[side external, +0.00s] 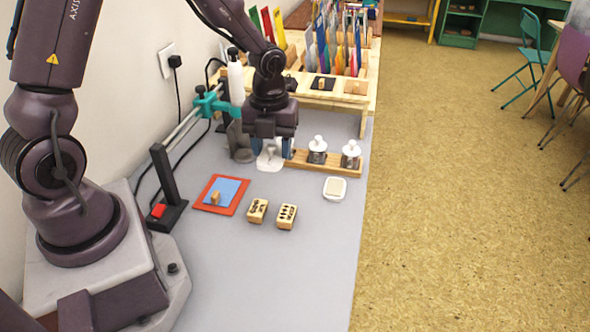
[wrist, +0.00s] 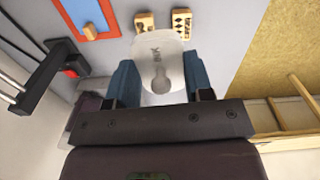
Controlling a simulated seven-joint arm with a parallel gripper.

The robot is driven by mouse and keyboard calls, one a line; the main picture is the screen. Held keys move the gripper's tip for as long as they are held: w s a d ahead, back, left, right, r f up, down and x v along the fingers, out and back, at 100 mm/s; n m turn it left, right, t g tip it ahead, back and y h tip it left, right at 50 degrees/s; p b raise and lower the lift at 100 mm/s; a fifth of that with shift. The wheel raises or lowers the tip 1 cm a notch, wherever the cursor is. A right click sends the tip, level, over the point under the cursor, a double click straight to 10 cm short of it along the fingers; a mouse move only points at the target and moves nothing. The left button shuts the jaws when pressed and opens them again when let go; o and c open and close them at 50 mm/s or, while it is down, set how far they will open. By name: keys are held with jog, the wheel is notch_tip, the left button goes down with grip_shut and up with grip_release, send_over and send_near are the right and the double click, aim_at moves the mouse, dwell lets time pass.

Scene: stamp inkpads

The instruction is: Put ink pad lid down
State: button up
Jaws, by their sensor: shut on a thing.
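A white ink pad lid (side external: 268,161) with a knob is between the blue fingers of my gripper (side external: 271,150), at the left end of a wooden rack (side external: 325,169). My gripper is shut on the lid. In the wrist view, the lid (wrist: 162,48) lies between the fingertips (wrist: 161,80), with dark lettering on its translucent plate. I cannot tell whether its underside touches anything. An open white ink pad (side external: 335,188) with a pale pad sits on the table, right of and nearer than my gripper.
Two white-knobbed jars (side external: 317,150) stand on the rack. Two wooden stamps (side external: 257,211) lie in front, near a red-framed blue board (side external: 220,194). A black post (side external: 164,190) with a red button stands left. A wooden shelf unit (side external: 335,95) is behind. The near table is clear.

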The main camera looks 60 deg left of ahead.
jog(key=s+a+f, duration=0.1)
jog(key=s+a, duration=0.2)
jog(key=s, duration=0.3)
send_over(291, 181)
jog(key=shift+m, duration=0.4)
jog(key=f, duration=0.9)
jog(key=shift+s+d+f, duration=0.1)
jog(key=shift+s+f, duration=0.25)
jog(key=shift+f, duration=0.05)
jog(key=shift+w+f, duration=0.15)
jog(key=shift+f, duration=0.75)
jog(key=shift+w+f, duration=0.1)
jog(key=shift+f, duration=0.8)
jog(key=shift+f, duration=0.1)
jog(key=o, duration=0.9)
